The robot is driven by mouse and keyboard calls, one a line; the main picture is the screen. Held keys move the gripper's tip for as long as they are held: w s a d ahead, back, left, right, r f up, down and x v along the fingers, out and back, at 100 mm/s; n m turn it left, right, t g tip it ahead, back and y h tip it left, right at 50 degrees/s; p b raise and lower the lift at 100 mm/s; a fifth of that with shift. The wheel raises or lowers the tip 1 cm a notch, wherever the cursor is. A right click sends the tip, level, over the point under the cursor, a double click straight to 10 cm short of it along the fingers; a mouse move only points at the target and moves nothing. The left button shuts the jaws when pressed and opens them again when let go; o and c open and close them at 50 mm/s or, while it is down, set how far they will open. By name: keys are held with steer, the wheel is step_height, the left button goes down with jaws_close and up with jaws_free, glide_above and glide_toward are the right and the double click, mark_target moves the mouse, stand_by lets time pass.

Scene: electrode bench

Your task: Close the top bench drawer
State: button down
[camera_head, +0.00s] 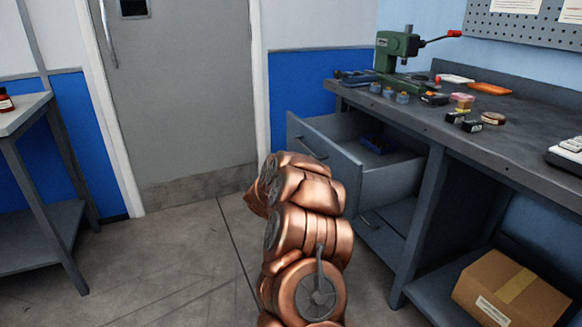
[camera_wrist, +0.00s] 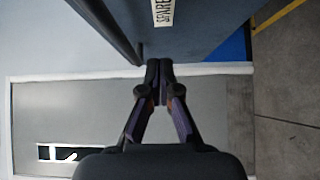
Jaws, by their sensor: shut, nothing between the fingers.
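The top bench drawer (camera_head: 325,158) is grey and stands pulled well out from under the bench top, with a dark blue item (camera_head: 377,143) inside. Its handle (camera_head: 312,147) is on the front panel. In the wrist view a dark blue-grey panel with a white label (camera_wrist: 163,12), reading roughly "SPARE", fills the top; it looks like the drawer front. My gripper (camera_wrist: 160,66) is shut and empty, its fingertips close to the panel's lower edge; I cannot tell whether they touch. In the head view my arm hides the gripper.
The bench top (camera_head: 430,118) holds a green press (camera_head: 393,50) and several small parts. A cardboard box (camera_head: 512,290) lies on the lower shelf at right. A side table (camera_head: 25,112) stands left; floor between is clear.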

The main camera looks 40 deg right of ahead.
steer(key=shift+s+d+r+b, duration=0.15)
steer(key=shift+d+b, duration=0.15)
steer(key=shift+d, duration=0.5)
steer(key=shift+s+d+f+b, duration=0.15)
steer(key=shift+d+b, duration=0.15)
steer(key=shift+d, duration=0.45)
steer(key=shift+s+d+r+b, duration=0.15)
steer(key=shift+d+b, duration=0.15)
steer(key=shift+d, duration=0.5)
